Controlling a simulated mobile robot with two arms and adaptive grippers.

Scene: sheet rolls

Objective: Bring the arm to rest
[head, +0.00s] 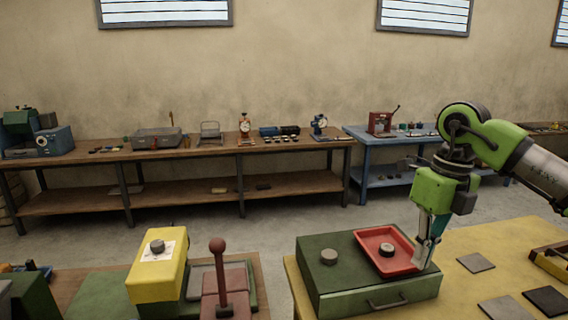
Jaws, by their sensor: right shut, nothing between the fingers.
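My right gripper (430,251) hangs from the green arm at the right, pointing down. Its fingers are shut and empty, in front of the right edge of the red tray (405,269) as I see it. I cannot tell whether the fingertips touch the tray. A grey round piece (328,257) stands on the box, left of the tray. My left gripper does not show.
The yellow table (464,247) carries flat grey plates (475,263) and a wooden tray (553,262) at the right. A yellow block (157,280) and a red lever (218,270) stand at the front left. Benches with tools (180,153) line the back wall.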

